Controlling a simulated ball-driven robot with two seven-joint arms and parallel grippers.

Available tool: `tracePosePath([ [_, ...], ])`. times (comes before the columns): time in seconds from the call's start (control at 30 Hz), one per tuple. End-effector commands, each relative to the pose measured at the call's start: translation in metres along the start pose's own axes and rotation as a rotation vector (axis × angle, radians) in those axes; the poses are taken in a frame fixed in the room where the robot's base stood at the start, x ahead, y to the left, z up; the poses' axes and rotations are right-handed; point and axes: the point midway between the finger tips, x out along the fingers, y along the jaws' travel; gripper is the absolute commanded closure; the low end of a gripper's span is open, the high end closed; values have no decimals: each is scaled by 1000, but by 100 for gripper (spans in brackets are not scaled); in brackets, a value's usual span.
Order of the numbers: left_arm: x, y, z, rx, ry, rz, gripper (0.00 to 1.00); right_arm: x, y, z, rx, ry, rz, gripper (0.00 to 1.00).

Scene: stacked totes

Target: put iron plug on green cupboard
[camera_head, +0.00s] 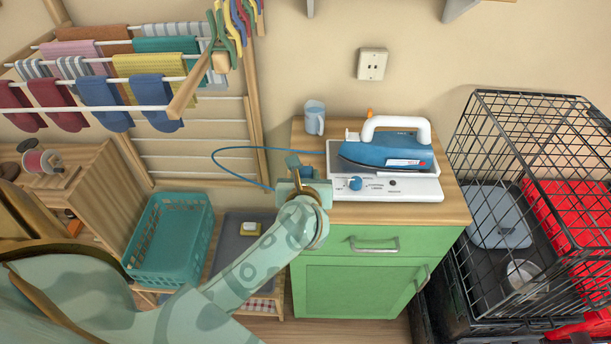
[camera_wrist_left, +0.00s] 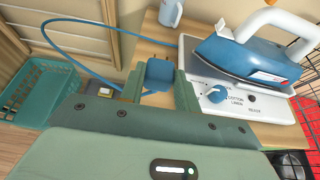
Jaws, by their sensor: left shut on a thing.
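The blue iron plug (camera_wrist_left: 158,74) is between the fingers of my left gripper (camera_wrist_left: 160,88), which is shut on it. In the head view my left gripper (camera_head: 303,180) is at the left edge of the wooden top of the green cupboard (camera_head: 350,288). The plug (camera_head: 294,162) shows there just beyond my gripper. I cannot tell whether it touches the top. A blue cord (camera_head: 215,160) loops from the plug out to the left and back to the iron. The blue iron (camera_head: 385,152) with a white handle rests on its white base (camera_head: 400,191). My right gripper is not in view.
A light blue mug (camera_head: 314,120) stands at the back left of the top. A black wire crate (camera_head: 482,160) is close on the right. A teal basket (camera_head: 170,238) and a drying rack (camera_head: 190,115) are on the left. A wall socket (camera_head: 372,64) is above.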

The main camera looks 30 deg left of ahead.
Motion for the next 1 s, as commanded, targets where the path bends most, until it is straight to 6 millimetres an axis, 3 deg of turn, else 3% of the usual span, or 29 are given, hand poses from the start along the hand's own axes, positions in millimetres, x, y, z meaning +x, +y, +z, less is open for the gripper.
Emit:
tracePosePath([
  [1.0, 23, 0, -54, 1, 1, 1, 95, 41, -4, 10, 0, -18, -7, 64],
])
